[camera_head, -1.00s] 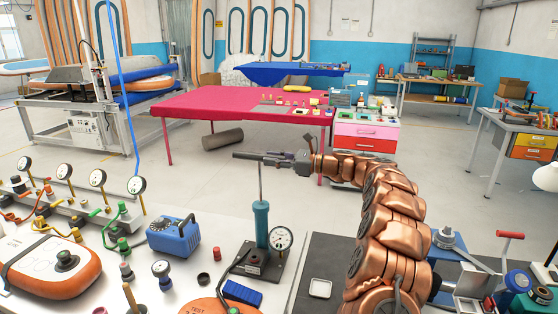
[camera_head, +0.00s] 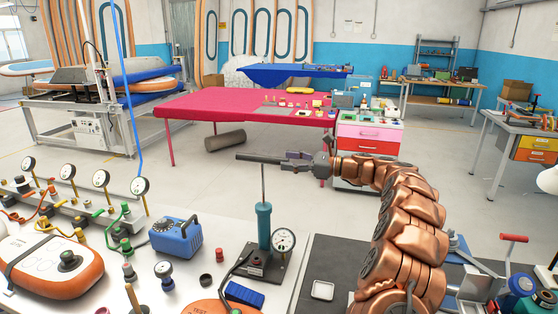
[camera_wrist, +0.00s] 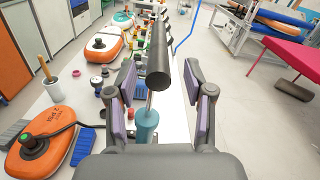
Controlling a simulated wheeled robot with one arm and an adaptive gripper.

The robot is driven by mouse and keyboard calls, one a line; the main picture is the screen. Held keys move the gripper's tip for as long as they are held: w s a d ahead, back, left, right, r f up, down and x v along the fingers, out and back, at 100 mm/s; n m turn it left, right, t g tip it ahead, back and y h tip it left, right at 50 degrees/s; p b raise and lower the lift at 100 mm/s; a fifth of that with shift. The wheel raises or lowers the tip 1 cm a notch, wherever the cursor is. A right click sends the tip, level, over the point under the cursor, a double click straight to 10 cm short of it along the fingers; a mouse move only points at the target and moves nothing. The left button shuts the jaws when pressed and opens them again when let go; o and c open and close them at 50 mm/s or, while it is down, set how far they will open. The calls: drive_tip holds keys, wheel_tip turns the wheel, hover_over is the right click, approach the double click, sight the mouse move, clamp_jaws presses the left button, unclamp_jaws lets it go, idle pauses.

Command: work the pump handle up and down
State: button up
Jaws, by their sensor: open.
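The hand pump has a teal cylinder (camera_head: 264,224) upright on a dark base at the bench's front, with a gauge beside it. Its thin rod stands well out of the cylinder and carries a dark horizontal handle bar (camera_head: 258,158). My gripper (camera_head: 292,159) is level with the bar at its right end. In the wrist view my gripper (camera_wrist: 161,88) is open, its purple pads apart. The handle bar (camera_wrist: 159,68) shows nearly end-on between and above the pads, touching neither. The teal cylinder (camera_wrist: 146,125) shows below, partly hidden by my gripper.
A blue box (camera_head: 176,237), several gauges on valves and an orange inflatable board (camera_head: 50,270) stand left on the bench. A small white tray (camera_head: 322,290) lies right of the pump on a dark mat. A red table (camera_head: 215,104) stands beyond open floor.

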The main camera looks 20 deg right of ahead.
drive_tip(key=v, duration=0.7)
drive_tip(key=shift+s+d, duration=0.1)
drive_tip(key=shift+d, duration=0.05)
